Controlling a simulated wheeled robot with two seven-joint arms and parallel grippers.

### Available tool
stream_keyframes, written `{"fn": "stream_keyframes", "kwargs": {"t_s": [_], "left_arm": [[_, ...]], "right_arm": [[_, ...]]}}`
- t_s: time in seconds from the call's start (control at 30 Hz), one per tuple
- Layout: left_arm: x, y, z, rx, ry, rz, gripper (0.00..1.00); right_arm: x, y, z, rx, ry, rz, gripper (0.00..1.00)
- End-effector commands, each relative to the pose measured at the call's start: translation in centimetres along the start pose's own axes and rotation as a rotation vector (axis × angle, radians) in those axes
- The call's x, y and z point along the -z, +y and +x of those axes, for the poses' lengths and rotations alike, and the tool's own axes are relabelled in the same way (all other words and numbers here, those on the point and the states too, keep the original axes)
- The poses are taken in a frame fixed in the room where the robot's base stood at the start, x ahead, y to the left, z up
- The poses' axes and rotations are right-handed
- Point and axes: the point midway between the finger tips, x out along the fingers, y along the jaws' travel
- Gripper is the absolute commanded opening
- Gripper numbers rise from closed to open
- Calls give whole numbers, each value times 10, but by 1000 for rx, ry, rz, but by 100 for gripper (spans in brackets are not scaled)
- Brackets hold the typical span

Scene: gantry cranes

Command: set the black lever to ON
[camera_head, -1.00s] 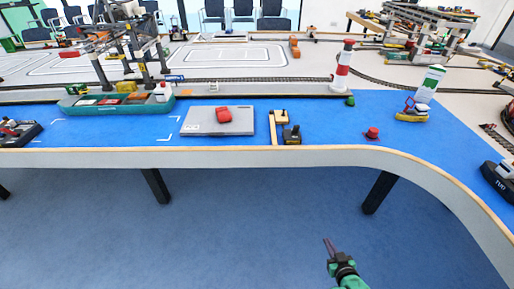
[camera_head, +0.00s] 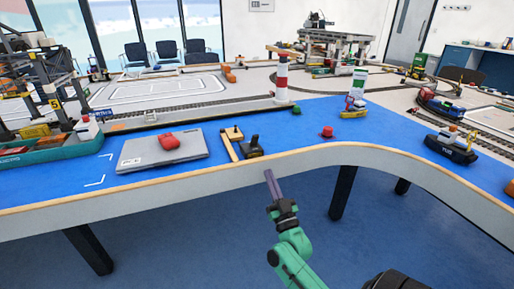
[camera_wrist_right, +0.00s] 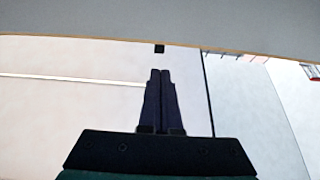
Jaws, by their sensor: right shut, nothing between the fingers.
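The black lever (camera_head: 254,141) stands on a small dark base on the blue table top, near the front edge. Its ON or OFF marking is too small to read. A wooden piece with a light knob (camera_head: 233,133) stands just left of it. My right gripper (camera_head: 268,173) is in front of the table's front edge, just below and right of the lever, apart from it. Its fingers are shut and empty, and they also show in the right wrist view (camera_wrist_right: 160,73), where the lever is not visible. My left gripper is out of view.
A grey laptop-like slab (camera_head: 130,159) with a red object (camera_head: 169,141) lies left of the lever. A red knob (camera_head: 327,132) stands to the right. The table's pale front edge (camera_head: 220,180) runs between my gripper and the lever; it crosses the top of the right wrist view.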

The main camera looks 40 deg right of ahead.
Motion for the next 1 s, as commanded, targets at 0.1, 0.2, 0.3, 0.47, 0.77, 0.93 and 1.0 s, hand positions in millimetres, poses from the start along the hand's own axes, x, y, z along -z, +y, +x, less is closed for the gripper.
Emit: {"fn": "stream_keyframes", "kwargs": {"t_s": [0.1, 0.2, 0.3, 0.47, 0.77, 0.93, 1.0], "left_arm": [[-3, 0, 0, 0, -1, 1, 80], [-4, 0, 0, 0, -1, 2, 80], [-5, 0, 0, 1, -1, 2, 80], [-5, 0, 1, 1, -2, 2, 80], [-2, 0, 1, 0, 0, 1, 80], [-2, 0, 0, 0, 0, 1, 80], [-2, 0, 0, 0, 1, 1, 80]], "right_arm": [[2, 0, 28, 0, 4, 0, 0], [2, 0, 50, 0, 4, 0, 0], [1, 0, 72, 0, 4, 0, 0], [1, 0, 101, 0, 2, 0, 0], [0, 0, 117, 1, -2, 0, 0], [0, 0, 116, 1, -1, 0, 0], [0, 0, 117, 1, -2, 0, 0]]}}
